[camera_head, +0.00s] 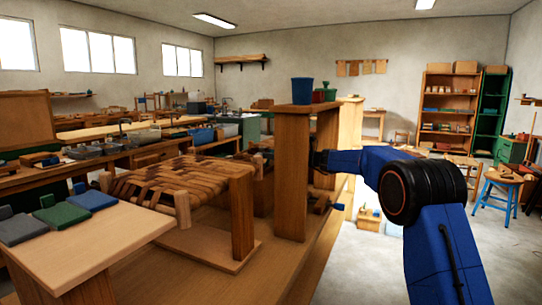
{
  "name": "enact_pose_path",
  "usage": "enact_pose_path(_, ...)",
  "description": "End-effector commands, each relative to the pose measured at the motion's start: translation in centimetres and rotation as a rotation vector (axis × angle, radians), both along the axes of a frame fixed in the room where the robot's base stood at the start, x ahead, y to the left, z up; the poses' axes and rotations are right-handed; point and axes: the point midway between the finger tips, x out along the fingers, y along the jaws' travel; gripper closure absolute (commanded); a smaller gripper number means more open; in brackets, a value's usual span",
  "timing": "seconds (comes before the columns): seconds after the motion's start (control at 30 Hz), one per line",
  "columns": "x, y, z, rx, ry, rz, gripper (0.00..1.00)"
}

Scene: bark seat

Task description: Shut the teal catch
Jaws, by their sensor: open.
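I cannot make out a teal catch in the head view; it may be hidden or too small to tell. My blue arm reaches in from the lower right. The dark end of my gripper (319,160) is beside the upright wooden post (292,175) at the bench's right side. The post hides part of my gripper, and the fingertips are not clear. My gripper is open. I cannot tell whether it touches the post. A small blue-handled part (338,206) sticks out below my gripper, to the right of the post.
A woven bark seat (185,182) stands on the bench left of the post. Grey (22,229), green (62,215) and blue (92,199) hinged-looking blocks lie on a board at the left. A blue pot (302,91) tops the post.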

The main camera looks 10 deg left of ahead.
Motion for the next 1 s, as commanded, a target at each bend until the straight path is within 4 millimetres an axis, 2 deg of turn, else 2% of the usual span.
enact_pose_path(0.3, 0.09, 0.24, 0.01, 0.0, 0.0, -0.001, 0.59)
enact_pose_path(0.33, 0.09, 0.24, 0.01, 0.0, 0.0, 0.0, 0.64)
enact_pose_path(0.47, 0.08, 0.22, 0.01, 0.0, 0.0, -0.001, 0.95)
enact_pose_path(0.5, 0.09, 0.21, 0.01, 0.0, 0.0, 0.0, 1.0)
enact_pose_path(0.77, 0.11, 0.46, 0.18, -0.032, 0.011, 0.003, 1.0)
enact_pose_path(1.0, 0.29, 1.07, 0.36, -0.147, 0.05, 0.004, 1.0)
